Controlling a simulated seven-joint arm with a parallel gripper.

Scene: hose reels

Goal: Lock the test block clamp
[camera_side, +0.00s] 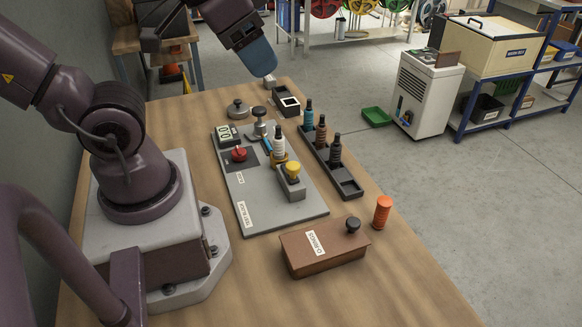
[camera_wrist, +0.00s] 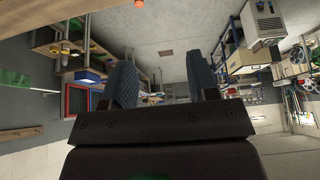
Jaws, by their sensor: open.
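The grey test plate (camera_side: 262,200) lies on the wooden bench in the side view. My gripper (camera_side: 264,72) is raised above the far end of the bench, apart from the plate. In the wrist view my gripper (camera_wrist: 163,75) is open, with nothing between its blue fingers.
A black rack (camera_side: 346,182) with several bottle-like fittings stands right of the plate. A brown box (camera_side: 325,246) with a black knob and an orange cylinder (camera_side: 382,212) are nearer the front. A dark open box (camera_side: 286,102) sits at the far end.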

